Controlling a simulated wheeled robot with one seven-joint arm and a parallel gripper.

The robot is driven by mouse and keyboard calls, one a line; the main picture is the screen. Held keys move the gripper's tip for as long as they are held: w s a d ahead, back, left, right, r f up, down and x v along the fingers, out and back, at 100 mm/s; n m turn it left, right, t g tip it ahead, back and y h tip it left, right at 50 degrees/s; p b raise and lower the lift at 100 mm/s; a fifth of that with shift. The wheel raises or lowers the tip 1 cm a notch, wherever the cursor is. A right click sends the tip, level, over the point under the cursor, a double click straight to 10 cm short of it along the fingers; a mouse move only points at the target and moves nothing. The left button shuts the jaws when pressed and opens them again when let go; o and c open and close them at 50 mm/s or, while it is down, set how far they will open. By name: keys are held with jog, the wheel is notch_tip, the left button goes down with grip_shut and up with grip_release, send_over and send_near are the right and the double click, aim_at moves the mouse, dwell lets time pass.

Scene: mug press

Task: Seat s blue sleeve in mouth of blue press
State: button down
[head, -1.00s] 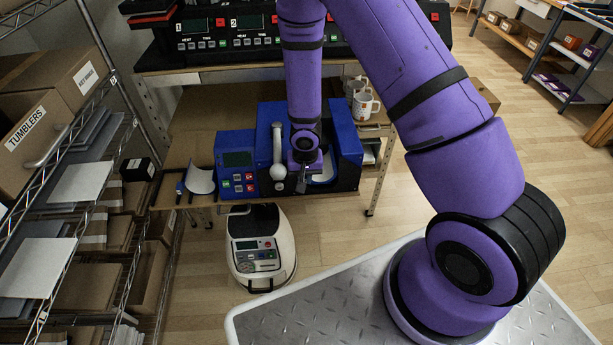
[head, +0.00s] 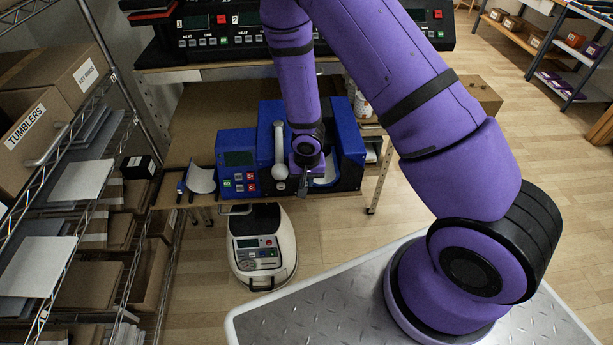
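The blue press (head: 268,142) stands on the table, with its control box on its left side and a pale lever (head: 279,150) at its front. Its mouth is on the right, where a white curved surface (head: 328,172) shows. My gripper (head: 303,186) is in front of the mouth's left side, pointing down. It hides part of the mouth. Its fingers are small and dark, so I cannot tell whether they hold anything. I cannot make out a blue sleeve for sure. A white curved piece (head: 201,179) lies left of the control box, beside a small blue object (head: 182,186).
A white press machine (head: 262,246) sits on the floor below the table. A shelf rack (head: 80,180) with boxes stands on the left. A long black control unit (head: 225,35) is behind. A white mug (head: 362,106) is partly hidden by my arm.

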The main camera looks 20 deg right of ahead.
jog(key=s+a+f+g, duration=0.1)
jog(key=s+a+f, duration=0.1)
jog(key=s, duration=1)
jog(key=shift+s+a, duration=0.4)
jog(key=shift+a, duration=0.5)
dwell(0.3)
jog(key=shift+f, duration=0.1)
dwell(0.5)
